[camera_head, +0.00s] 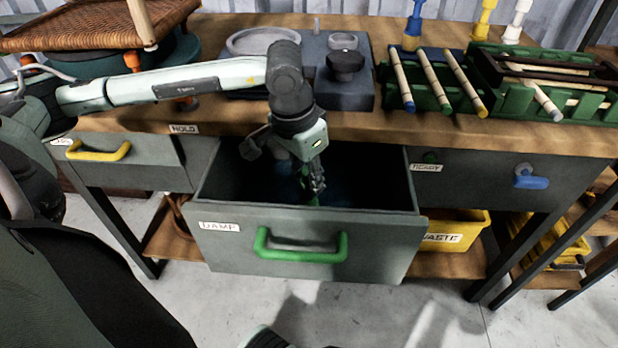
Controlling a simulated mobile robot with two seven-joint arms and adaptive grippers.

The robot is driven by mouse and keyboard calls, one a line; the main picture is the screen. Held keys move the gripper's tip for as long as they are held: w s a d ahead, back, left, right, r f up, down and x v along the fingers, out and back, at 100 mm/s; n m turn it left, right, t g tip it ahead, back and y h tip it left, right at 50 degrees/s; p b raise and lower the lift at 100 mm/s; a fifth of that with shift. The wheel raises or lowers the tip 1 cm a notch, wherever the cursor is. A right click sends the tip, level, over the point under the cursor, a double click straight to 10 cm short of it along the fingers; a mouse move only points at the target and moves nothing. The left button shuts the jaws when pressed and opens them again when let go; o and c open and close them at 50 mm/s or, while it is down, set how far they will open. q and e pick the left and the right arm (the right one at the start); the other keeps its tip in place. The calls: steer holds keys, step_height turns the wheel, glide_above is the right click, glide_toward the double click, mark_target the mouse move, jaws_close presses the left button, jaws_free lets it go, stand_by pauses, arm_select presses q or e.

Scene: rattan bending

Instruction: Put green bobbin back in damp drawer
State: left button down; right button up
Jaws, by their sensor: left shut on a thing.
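The damp drawer (212,241), grey with a "DAMP" label and a green handle (300,246), is pulled open below the bench top. My left arm reaches over the bench, and my left gripper (316,186) points down inside the drawer opening. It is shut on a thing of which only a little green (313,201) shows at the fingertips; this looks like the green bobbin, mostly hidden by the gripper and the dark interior. I cannot tell whether it touches the drawer floor. My right gripper is not in view.
Blue (413,28), yellow (484,18) and white (516,22) bobbins stand at the back. A green rack (440,92) holds rods. A yellow waste bin (455,232) sits below.

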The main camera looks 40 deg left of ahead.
arm_select(q)
steer(key=c, duration=1.3)
jaws_free()
steer(key=shift+f, duration=0.1)
steer(key=r, duration=0.4)
steer(key=s+r, duration=0.1)
steer(key=r, duration=0.3)
steer(key=s+r, duration=0.1)
steer(key=r, duration=0.3)
steer(key=shift+a, duration=0.2)
